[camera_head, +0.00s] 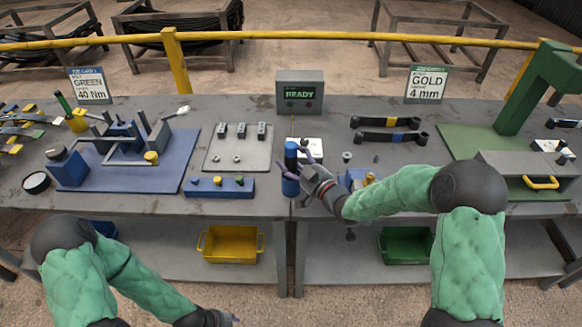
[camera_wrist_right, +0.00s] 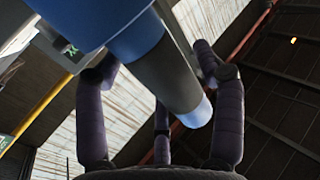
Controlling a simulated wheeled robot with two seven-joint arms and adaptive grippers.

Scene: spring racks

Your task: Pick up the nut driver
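The nut driver, seen as an upright blue and dark cylinder (camera_head: 291,152), stands at the front middle of the table. In the right wrist view its blue and dark grey shaft with a pale end (camera_wrist_right: 165,72) runs between my fingers. My right gripper (camera_head: 297,168) is at it from the right, with fingers around its sides. The fingers look spread, and no firm closure shows.
A blue fixture (camera_head: 172,178) and grey plate (camera_head: 215,160) lie to the left. A blue block with coloured knobs (camera_head: 218,188) is near the front edge. A display reading READY (camera_head: 300,78) stands behind.

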